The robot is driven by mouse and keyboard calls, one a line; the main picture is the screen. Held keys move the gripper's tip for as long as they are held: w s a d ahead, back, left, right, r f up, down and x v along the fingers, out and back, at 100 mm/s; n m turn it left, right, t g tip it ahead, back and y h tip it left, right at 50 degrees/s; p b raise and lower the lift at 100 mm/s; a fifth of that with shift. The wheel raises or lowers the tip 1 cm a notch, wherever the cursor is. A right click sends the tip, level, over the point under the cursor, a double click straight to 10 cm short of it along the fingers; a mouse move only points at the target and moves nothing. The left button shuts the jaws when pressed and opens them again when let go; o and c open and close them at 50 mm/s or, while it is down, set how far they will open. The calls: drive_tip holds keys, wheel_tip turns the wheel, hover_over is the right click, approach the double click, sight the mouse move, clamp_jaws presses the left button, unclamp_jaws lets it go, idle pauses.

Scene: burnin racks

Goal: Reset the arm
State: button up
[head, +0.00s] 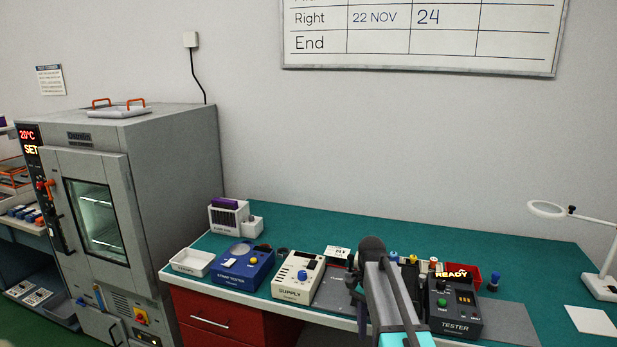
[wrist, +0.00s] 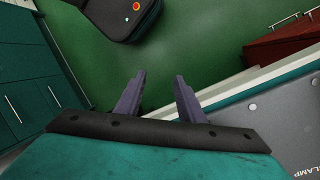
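My gripper (wrist: 160,76) shows in the wrist view with its two purple-grey fingers apart and nothing between them. It points down past the bench's front edge, with green floor beyond the fingertips. In the head view my arm (head: 385,290) rises from the bottom edge in front of the bench, a grey link with a teal part. The gripper itself cannot be made out there.
The green bench (head: 430,232) carries a tester (head: 453,308) reading READY, a cream supply unit (head: 298,277), a blue tester (head: 242,265) and a white tray (head: 192,262). A grey oven (head: 170,160) stands left, a lamp (head: 600,285) right. Red drawers (wrist: 285,45) are below the bench.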

drive_tip(key=s+f+n+g, duration=0.1)
drive_tip(key=s+f, duration=0.7)
drive_tip(key=f, duration=0.4)
drive_tip(key=s+f+n+g, duration=0.1)
drive_tip(key=s+f+g, duration=0.1)
drive_tip(key=s+f, duration=0.8)
drive_tip(key=s+f+n+t+b, duration=0.1)
drive_tip(key=s+f+n, duration=0.8)
drive_tip(key=s+f, duration=0.7)
drive_tip(key=s, duration=0.3)
drive_tip(key=shift+s+a+f+n, duration=0.2)
drive_tip(key=shift+f+n, duration=0.1)
drive_tip(key=shift+f, duration=0.1)
drive_tip(key=shift+c, duration=0.5)
